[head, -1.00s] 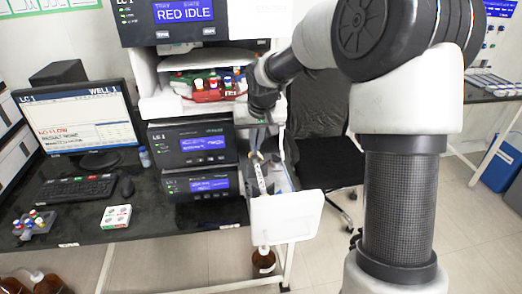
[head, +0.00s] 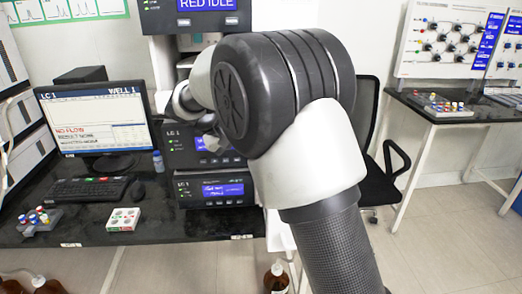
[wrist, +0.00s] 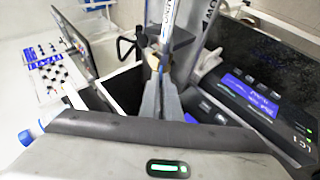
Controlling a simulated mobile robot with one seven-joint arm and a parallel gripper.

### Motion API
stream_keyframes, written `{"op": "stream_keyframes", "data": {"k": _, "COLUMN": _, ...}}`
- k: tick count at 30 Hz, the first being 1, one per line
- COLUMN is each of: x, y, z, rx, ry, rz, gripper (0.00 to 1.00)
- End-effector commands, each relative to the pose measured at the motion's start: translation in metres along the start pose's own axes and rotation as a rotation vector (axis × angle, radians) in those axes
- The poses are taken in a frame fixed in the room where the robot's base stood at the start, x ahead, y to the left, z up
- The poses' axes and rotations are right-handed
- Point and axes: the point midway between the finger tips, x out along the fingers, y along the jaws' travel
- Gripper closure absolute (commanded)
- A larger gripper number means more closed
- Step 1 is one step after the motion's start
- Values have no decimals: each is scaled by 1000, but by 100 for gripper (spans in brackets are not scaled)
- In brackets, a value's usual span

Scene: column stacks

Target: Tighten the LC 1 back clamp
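In the wrist view the two grey fingers of my gripper (wrist: 161,88) point away from the camera and lie close together. Their tips meet or nearly meet a small brass-coloured fitting (wrist: 166,62) at the near end of a pale, lettered column (wrist: 170,20). I cannot tell whether they grip it, or whether this fitting is the back clamp. In the head view my arm hides my gripper, the column and the clamps. The LC 1 stack shows partly behind the arm, with a lower module (head: 212,190) and its lit blue screen.
The monitor (head: 98,120) reads NO FLOW. A keyboard (head: 85,190), a vial rack (head: 40,220) and a small white box (head: 123,219) sit on the black bench (head: 75,235). A brown bottle (head: 276,278) stands below. A chair (head: 380,150) is right of the stack.

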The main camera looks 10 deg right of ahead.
Motion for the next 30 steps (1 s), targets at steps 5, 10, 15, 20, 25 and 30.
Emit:
{"op": "stream_keyframes", "data": {"k": 5, "x": 2, "y": -3, "z": 1, "rx": -17, "ry": -4, "rz": 41, "gripper": 100}}
{"op": "stream_keyframes", "data": {"k": 10, "x": 2, "y": -3, "z": 2, "rx": -22, "ry": -5, "rz": 53, "gripper": 100}}
{"op": "stream_keyframes", "data": {"k": 15, "x": 2, "y": -3, "z": 2, "rx": -23, "ry": -7, "rz": 54, "gripper": 100}}
{"op": "stream_keyframes", "data": {"k": 20, "x": 2, "y": -3, "z": 2, "rx": -24, "ry": -8, "rz": 54, "gripper": 100}}
{"op": "stream_keyframes", "data": {"k": 25, "x": 2, "y": -3, "z": 2, "rx": -23, "ry": -6, "rz": 53, "gripper": 78}}
{"op": "stream_keyframes", "data": {"k": 30, "x": 1, "y": -4, "z": 1, "rx": -23, "ry": -4, "rz": 52, "gripper": 78}}
